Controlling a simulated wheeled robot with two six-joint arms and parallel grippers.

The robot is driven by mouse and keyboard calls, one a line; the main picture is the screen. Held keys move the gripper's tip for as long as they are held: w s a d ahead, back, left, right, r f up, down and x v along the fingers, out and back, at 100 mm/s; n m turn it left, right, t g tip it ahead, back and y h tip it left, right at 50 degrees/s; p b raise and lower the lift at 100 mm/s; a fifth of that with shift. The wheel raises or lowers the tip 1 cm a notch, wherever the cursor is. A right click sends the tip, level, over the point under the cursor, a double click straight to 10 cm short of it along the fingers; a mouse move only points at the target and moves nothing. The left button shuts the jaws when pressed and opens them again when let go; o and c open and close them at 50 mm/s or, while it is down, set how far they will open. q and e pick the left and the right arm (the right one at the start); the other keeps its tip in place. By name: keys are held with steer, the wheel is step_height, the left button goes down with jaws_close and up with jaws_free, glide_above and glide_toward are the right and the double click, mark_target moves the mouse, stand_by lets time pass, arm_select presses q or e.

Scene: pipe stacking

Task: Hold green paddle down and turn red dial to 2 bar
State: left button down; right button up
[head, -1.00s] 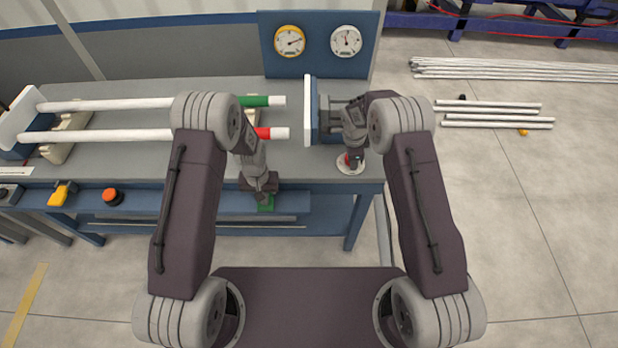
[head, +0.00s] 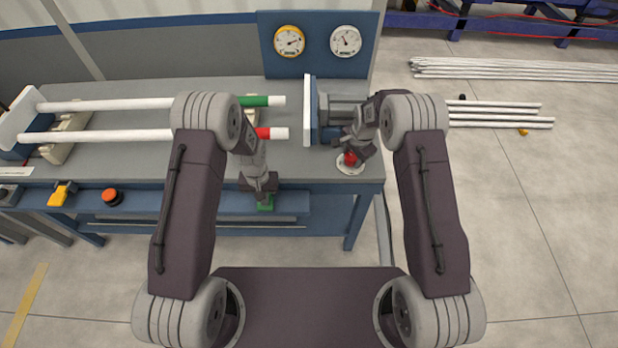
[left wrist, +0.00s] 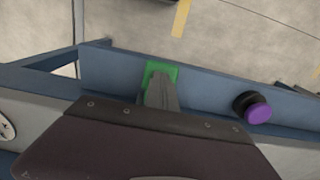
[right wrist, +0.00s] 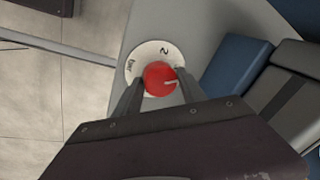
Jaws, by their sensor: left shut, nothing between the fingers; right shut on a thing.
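The green paddle (head: 265,203) is on the blue front rail of the bench. My left gripper (head: 265,186) is shut and empty, with its tips against the paddle; the left wrist view also shows the fingers over the green paddle (left wrist: 160,70). The red dial (head: 349,158) sits on a round white scale plate (head: 352,168) at the bench's right corner. My right gripper (right wrist: 157,90) is shut on the dial, one finger on each side. In the right wrist view, the plate (right wrist: 138,60) shows a "2", and the white mark on the red dial (right wrist: 155,78) points right.
A yellow-rimmed gauge (head: 289,41) and a white gauge (head: 346,41) are on the blue back panel. An orange button (head: 112,196) is on the left rail.

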arm_select(q)
steer(key=shift+s+f, duration=0.1)
steer(key=shift+s, duration=0.1)
arm_select(e)
steer(key=shift+w+a+r+n, duration=0.1)
steer(key=shift+w+r+n, duration=0.15)
steer(key=shift+w+n, duration=0.05)
steer(key=shift+n+y, duration=0.5)
steer(key=shift+n, duration=1.2)
